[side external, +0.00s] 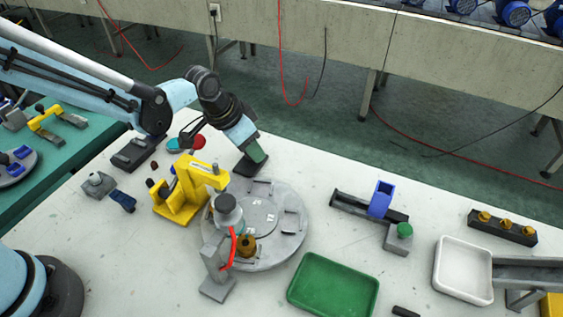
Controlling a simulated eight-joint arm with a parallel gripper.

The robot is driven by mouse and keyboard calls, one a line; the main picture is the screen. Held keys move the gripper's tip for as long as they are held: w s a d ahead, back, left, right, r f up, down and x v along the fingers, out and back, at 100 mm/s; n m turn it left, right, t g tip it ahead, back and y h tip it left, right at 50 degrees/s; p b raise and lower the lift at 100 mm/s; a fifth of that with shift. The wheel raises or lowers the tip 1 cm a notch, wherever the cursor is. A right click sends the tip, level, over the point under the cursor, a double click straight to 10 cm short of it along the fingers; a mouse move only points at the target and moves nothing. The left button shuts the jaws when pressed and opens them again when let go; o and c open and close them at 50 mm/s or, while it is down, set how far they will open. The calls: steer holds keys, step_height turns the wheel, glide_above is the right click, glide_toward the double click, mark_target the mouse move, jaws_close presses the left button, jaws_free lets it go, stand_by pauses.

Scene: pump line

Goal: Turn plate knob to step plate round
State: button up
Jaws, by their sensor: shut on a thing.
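The round grey plate (282,243) lies on the white table, with raised blocks around its rim and pale marks near its middle. My gripper (251,161) points down at the plate's far edge. It is shut on the plate knob, which is mostly hidden by the fingers. A brass part (245,245) sits on the plate's near side. A grey stand with a red lever (233,247) and a grey cylinder (228,208) stands over the plate's near left edge.
A yellow bracket (182,207) stands close on the plate's left. A green tray (333,287) lies in front right. A blue clip on a dark rail (381,199), a green button box (399,238) and a white tray (463,270) are farther right.

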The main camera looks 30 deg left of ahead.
steer(key=shift+n, duration=0.5)
steer(key=o, duration=1)
steer(key=shift+r, duration=0.1)
steer(key=v, duration=1.2)
steer(key=shift+s+d, duration=0.1)
steer(key=shift+d, duration=0.05)
steer(key=shift+o, duration=0.2)
